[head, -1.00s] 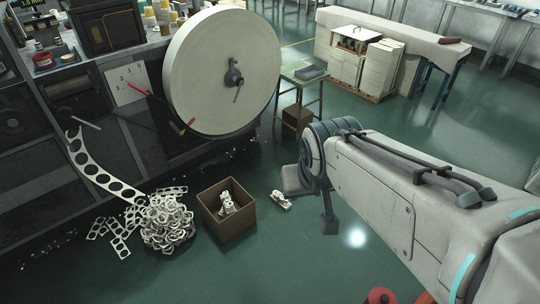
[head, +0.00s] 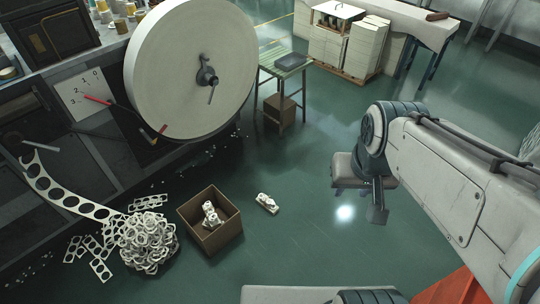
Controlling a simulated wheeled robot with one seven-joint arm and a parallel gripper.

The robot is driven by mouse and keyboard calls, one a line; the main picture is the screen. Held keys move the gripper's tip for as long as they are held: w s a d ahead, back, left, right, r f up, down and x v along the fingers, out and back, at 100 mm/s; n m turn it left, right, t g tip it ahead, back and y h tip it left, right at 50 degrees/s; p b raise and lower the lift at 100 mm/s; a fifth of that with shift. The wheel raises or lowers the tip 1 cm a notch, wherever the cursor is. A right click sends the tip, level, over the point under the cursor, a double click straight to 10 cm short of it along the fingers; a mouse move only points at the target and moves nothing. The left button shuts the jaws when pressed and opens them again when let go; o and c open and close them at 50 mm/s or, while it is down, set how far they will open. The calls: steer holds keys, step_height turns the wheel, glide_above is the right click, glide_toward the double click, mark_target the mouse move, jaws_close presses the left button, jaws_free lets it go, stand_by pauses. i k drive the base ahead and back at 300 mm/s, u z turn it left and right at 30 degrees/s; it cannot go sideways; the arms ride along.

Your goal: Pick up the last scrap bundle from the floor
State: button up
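A small white scrap bundle (head: 267,203) lies alone on the green floor, just right of an open cardboard box (head: 222,236). The box holds white scrap bundles (head: 211,214). My gripper (head: 362,202) hangs over the floor at the right, well to the right of the lone bundle and apart from it. Its fingers are small and partly hidden by the wrist, so I cannot tell whether they are open or shut.
A heap of loose scrap strips (head: 148,243) lies left of the box, with a perforated strip (head: 70,203) running down from the machine. The floor between bundle and gripper is clear.

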mark_target(268, 204)
steer(key=i, duration=1.55)
steer(key=z, duration=1.2)
steer(key=i, duration=1.35)
steer(key=u, duration=3.95)
